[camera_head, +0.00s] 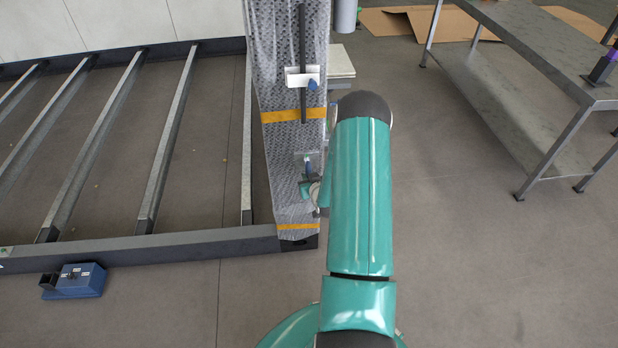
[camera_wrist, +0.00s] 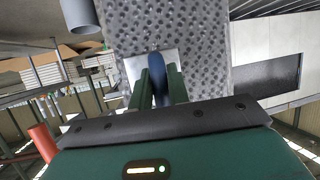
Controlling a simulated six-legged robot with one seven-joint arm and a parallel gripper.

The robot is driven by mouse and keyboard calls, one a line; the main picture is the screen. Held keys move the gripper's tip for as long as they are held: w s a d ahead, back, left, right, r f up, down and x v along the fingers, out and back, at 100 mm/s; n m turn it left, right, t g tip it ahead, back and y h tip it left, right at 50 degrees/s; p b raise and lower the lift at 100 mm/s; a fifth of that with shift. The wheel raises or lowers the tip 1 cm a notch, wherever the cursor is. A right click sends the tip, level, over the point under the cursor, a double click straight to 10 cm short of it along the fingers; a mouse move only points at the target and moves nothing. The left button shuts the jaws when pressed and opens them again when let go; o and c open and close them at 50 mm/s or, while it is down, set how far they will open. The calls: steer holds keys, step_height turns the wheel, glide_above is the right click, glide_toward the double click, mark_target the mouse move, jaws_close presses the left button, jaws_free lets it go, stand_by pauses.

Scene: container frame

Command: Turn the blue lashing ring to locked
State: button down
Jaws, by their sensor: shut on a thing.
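The blue lashing ring (camera_wrist: 157,78) stands on a pale metal plate (camera_wrist: 133,68) on the grey patterned post. My gripper (camera_wrist: 160,76) is shut on the ring, with one green finger on each side of it. In the head view the lower fitting shows a small blue part (camera_head: 308,163) on the post, with my gripper (camera_head: 309,182) beside it, partly hidden by my arm. A second blue ring (camera_head: 312,85) hangs on a white plate (camera_head: 298,76) higher on the post. I cannot tell the held ring's exact angle or any lock mark.
The grey post (camera_head: 270,60) has orange bands and joins a dark floor frame (camera_head: 150,250) with several metal bars at left. A blue box (camera_head: 79,280) lies at the front left. A grey metal table (camera_head: 540,50) stands at right. The floor between is clear.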

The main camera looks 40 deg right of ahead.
steer(key=shift+f, duration=0.1)
steer(key=c, duration=1.4)
jaws_free()
steer(key=shift+o, duration=0.2)
steer(key=v, duration=1.3)
steer(key=shift+s, duration=0.4)
steer(key=shift+a, duration=0.15)
